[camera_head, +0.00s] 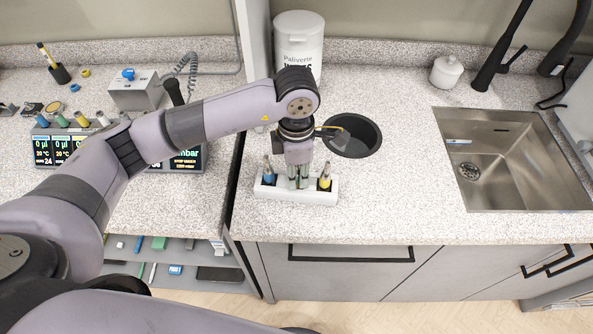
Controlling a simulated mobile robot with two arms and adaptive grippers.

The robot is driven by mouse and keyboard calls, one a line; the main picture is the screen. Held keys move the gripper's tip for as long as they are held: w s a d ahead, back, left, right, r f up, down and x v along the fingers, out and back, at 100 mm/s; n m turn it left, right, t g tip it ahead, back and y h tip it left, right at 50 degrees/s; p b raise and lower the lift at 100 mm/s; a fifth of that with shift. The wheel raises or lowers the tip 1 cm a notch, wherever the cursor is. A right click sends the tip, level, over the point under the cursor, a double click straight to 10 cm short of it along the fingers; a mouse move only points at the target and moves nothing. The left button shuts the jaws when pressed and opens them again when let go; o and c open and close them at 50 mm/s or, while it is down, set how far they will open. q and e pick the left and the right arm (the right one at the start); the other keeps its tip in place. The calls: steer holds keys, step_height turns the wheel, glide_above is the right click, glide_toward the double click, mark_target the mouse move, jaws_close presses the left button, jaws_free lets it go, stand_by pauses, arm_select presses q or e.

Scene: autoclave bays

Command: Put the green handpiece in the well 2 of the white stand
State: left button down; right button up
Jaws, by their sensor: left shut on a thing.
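The white stand (308,198) is on the speckled worktop, near its front edge. A blue handpiece (268,174) stands at the stand's left end and a yellow one (325,181) at its right end. My left gripper (298,182) points down over the middle of the stand, between these two. It is shut on a slim greenish thing, apparently the green handpiece, mostly hidden by the fingers. I cannot tell how deep its lower end is in the middle well. My right gripper is out of view.
A round dark opening (353,136) is in the worktop behind the stand. A white bin (298,40) stands at the back and a steel sink (512,165) is at the right. The worktop between stand and sink is clear.

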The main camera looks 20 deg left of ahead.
arm_select(q)
steer(key=shift+f, duration=0.2)
steer(key=c, duration=1.5)
jaws_free()
steer(key=shift+r, duration=0.1)
steer(key=shift+r, duration=0.4)
step_height(320, 180, up, 11)
steer(key=b, duration=0.2)
steer(key=shift+w+f+b, duration=0.1)
steer(key=shift+f+b, duration=0.05)
steer(key=shift+b, duration=0.25)
steer(key=shift+r, duration=0.4)
steer(key=shift+f, duration=0.1)
